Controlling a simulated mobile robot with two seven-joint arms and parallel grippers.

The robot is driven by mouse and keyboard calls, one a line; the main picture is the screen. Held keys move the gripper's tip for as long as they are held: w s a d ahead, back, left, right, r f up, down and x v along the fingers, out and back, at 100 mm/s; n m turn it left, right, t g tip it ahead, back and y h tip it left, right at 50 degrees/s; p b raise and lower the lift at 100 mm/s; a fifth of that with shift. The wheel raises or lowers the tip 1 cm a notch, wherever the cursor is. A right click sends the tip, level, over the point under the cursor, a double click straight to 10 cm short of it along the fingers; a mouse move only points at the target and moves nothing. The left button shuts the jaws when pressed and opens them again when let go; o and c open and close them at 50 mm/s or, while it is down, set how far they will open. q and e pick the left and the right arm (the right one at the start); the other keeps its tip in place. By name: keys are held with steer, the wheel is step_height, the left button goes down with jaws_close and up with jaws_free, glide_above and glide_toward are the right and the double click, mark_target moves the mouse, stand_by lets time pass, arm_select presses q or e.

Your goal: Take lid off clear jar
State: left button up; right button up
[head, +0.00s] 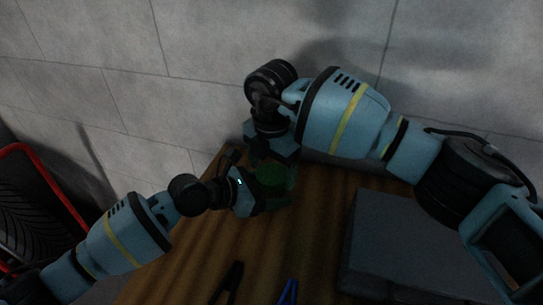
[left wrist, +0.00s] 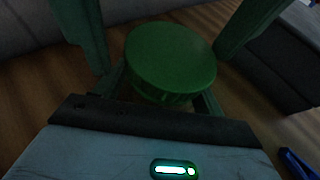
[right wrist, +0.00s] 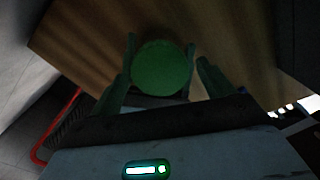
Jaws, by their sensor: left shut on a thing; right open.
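The clear jar (head: 284,197) stands on the wooden table with a round green lid (head: 272,174) on top. The lid fills the middle of the left wrist view (left wrist: 170,58) and the right wrist view (right wrist: 162,67). My left gripper (head: 262,196) is shut on the jar body, below the lid; the jar's sides are mostly hidden by the lid and fingers. My right gripper (head: 273,163) is open over the jar, coming from the far side. Its fingers stand on either side of the lid, with gaps in the right wrist view.
A grey box (head: 405,240) lies on the table (head: 190,260) at right. A black tool (head: 230,280) and a blue-handled item (head: 288,292) lie near the front. A grey wall is behind; a red-framed tyre rack (head: 35,205) stands at left.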

steer(key=shift+f, duration=0.15)
steer(key=shift+c, duration=0.3)
steer(key=c, duration=1)
steer(key=shift+n, duration=1.8)
steer(key=o, duration=1.1)
steer(key=shift+r, duration=2.3)
arm_select(q)
steer(key=o, duration=1.9)
steer(key=shift+o, duration=0.2)
